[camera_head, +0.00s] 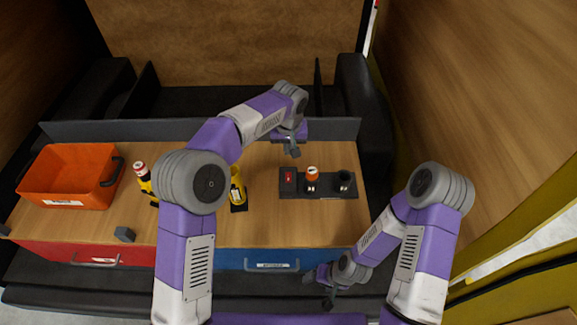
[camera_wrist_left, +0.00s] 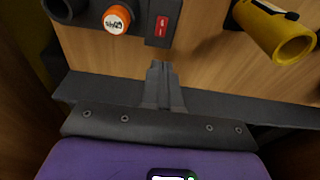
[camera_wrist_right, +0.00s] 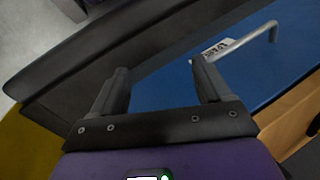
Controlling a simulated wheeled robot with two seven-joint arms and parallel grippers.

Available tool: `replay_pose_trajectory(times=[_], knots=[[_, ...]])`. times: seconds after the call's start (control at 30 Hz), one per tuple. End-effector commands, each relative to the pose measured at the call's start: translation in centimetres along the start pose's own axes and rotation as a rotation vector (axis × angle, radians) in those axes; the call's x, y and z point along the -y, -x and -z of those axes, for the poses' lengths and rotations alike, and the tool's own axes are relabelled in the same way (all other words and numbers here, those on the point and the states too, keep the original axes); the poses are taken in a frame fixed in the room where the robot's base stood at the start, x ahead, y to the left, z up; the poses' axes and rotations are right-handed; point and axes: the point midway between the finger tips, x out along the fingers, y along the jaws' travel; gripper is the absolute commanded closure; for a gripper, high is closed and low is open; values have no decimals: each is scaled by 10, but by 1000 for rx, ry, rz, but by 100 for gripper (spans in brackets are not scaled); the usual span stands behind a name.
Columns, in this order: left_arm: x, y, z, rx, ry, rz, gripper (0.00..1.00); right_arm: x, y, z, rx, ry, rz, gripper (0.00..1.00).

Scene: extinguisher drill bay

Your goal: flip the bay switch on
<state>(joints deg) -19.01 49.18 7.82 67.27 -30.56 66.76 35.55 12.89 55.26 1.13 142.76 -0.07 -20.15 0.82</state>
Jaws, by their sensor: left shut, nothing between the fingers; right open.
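The bay switch (camera_head: 289,177) is a small red rocker on a dark panel (camera_head: 325,194) on the wooden bench. It also shows in the left wrist view (camera_wrist_left: 161,26), at the top. My left gripper (camera_head: 294,151) is shut and empty, behind and above the panel, apart from the switch. Its closed fingertips (camera_wrist_left: 157,68) point toward the switch side in the left wrist view. The rocker's on or off position is too small to tell. My right gripper (camera_head: 326,290) is open and empty, low in front of the bench; its fingers (camera_wrist_right: 163,85) are apart near the blue drawer.
An orange capped item (camera_head: 312,172) and a dark round holder sit beside the switch. An orange bin (camera_head: 70,177) is at the far left. The blue drawer (camera_head: 232,258) has a metal handle. A raised dark ledge runs behind the bench.

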Motion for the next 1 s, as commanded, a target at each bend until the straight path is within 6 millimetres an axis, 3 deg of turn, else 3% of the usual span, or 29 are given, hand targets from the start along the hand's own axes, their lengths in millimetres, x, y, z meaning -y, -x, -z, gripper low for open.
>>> replay_pose_trajectory(times=[0.23,0.7,1.0], knots=[[0,-16,-1,5,0,1,100,0,1,0,-1,0,0,23],[0,-110,-1,5,0,0,100,4,11,0,-1,0,0,23],[0,-139,0,0,1,-1,100,6,15,0,-1,0,0,23]])
